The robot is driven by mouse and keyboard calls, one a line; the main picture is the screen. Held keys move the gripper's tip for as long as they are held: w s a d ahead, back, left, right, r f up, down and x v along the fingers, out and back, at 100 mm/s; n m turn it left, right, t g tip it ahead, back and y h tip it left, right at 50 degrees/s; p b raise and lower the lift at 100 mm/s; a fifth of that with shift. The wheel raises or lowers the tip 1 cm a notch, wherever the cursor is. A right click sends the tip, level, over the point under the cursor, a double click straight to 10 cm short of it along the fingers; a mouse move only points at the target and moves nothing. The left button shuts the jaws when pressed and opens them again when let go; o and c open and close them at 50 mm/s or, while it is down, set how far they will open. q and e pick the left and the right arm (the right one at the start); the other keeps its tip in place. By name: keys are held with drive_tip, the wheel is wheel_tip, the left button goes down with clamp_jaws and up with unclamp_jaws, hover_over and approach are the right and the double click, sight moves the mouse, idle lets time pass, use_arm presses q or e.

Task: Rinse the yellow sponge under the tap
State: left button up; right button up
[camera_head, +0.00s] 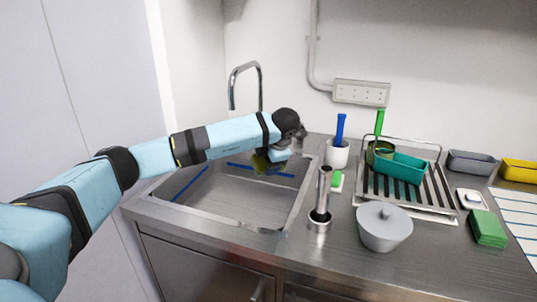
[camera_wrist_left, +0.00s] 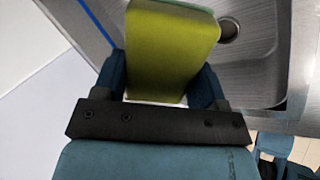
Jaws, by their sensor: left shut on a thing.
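The yellow sponge (camera_wrist_left: 168,52) is between the two fingers of my left gripper (camera_wrist_left: 160,78) in the left wrist view, which is shut on it. In the head view the sponge (camera_head: 261,165) shows dark yellow below my left gripper (camera_head: 272,160), over the far part of the steel sink (camera_head: 235,197). The tap (camera_head: 245,72) is a curved metal spout behind the sink, to the left of the gripper. No water can be made out. The drain (camera_wrist_left: 228,30) shows beside the sponge in the left wrist view. My right gripper is out of view.
A drying rack (camera_head: 440,205) holds a teal container (camera_head: 400,167). A green cloth stack (camera_head: 487,228) lies further right.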

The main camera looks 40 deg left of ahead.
use_arm(q)
drive_tip(key=shift+w+a+r, duration=0.15)
drive_tip(key=shift+w+a, duration=0.05)
drive_tip(key=shift+a+b, duration=0.3)
drive_tip(key=shift+a, duration=0.15)
drive_tip(key=shift+w+a, duration=0.15)
drive_tip(key=shift+a, duration=0.2)
drive_tip(key=w+a+f+b, duration=0.2)
drive_tip(key=w+a+b, duration=0.1)
drive_tip(key=a, duration=0.8)
drive_tip(key=shift+w+a+f, duration=0.2)
drive_tip(key=shift+a+f, duration=0.05)
drive_tip(key=shift+f, duration=0.05)
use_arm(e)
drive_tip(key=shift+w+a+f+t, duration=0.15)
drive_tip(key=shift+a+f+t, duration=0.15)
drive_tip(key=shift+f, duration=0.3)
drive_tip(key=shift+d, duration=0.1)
